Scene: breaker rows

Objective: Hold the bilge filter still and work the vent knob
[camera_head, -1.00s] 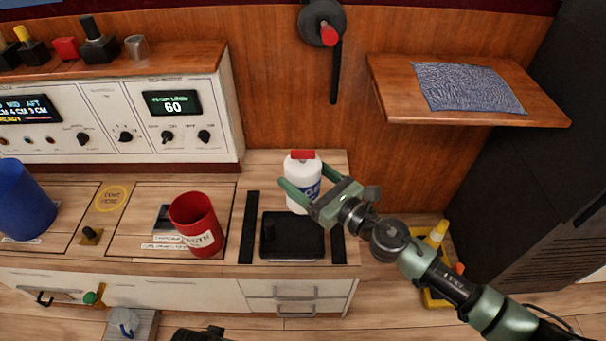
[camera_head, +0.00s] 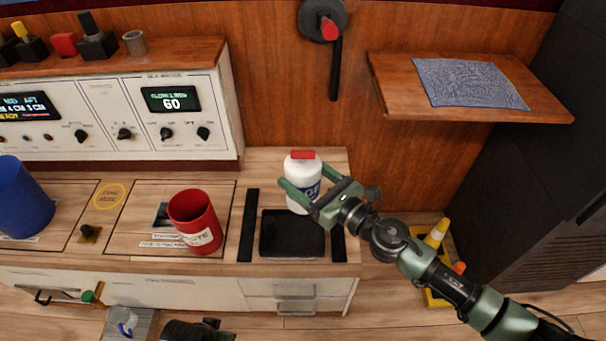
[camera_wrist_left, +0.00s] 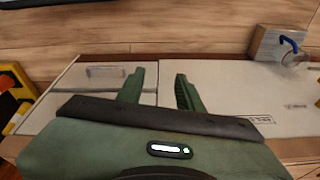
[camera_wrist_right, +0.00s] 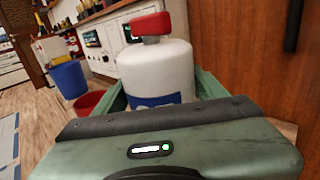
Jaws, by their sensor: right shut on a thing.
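My right gripper (camera_head: 312,198) is shut on a white bottle (camera_head: 299,172) with a red cap and blue label. The bottle stands upright at the back right of the counter. The right wrist view shows the bottle (camera_wrist_right: 157,72) between the two fingers. My left gripper (camera_wrist_left: 160,84) is open and empty in its wrist view; only a dark part of it shows at the bottom of the head view. A small fixture with a clear bowl and blue part (camera_head: 125,320) sits on a grey block at lower left. No label shows which thing is the bilge filter.
A red cup (camera_head: 194,222), blue cup (camera_head: 22,200) and black tray (camera_head: 291,236) stand on the counter. A control panel (camera_head: 150,130) is behind. A green knob (camera_head: 88,297) juts from the counter front. A shelf (camera_head: 480,110) overhangs at right.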

